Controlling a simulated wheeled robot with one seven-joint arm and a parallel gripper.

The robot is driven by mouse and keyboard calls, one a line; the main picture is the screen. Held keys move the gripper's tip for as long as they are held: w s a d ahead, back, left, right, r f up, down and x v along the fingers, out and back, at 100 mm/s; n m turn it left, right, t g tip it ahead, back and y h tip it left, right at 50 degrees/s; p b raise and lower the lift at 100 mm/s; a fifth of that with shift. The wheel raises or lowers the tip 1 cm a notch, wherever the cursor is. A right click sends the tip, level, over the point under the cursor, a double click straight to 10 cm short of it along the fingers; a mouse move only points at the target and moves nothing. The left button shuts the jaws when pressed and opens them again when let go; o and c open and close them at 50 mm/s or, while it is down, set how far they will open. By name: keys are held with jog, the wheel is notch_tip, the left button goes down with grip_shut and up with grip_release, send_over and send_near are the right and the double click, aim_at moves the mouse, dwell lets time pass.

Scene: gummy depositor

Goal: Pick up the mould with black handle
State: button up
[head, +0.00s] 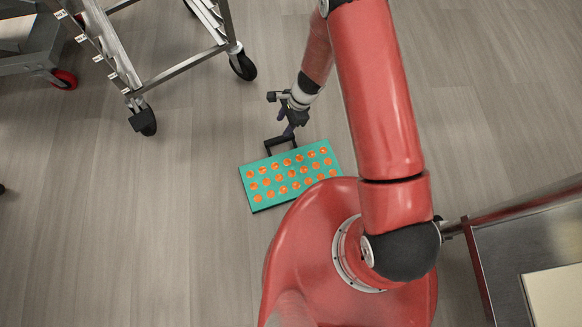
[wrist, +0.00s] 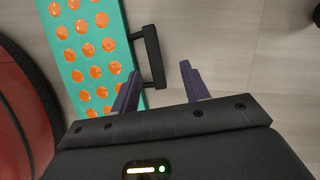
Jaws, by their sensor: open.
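The mould (head: 248,186) is a teal slab with rows of orange round gummies. In the head view it is at the centre, in front of my base, which partly hides its near right corner. Its black handle (head: 268,149) sticks out from the far long side. My gripper (head: 289,131) is at the handle, its fingers pointing down. In the wrist view the mould (wrist: 122,50) is at upper left and the handle (wrist: 152,57) reaches down between the two dark fingers of my gripper (wrist: 160,82). The fingers are apart, one on each side, with a gap to the right finger.
A wheeled metal rack (head: 185,65) stands at upper left, with black casters. Another cart (head: 35,50) with a red wheel is at the far left edge. A metal table (head: 510,240) is at lower right. The wooden floor around the mould is open.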

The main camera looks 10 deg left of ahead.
aim_at(279, 139)
jog(key=x, duration=0.3)
jog(key=b+x, duration=0.1)
jog(key=x, duration=0.1)
jog(key=d+b+x, duration=0.1)
jog(key=x, duration=0.2)
jog(key=shift+s+a+f, duration=0.15)
jog(key=shift+s+f, duration=0.2)
jog(key=shift+f, duration=0.1)
grip_shut()
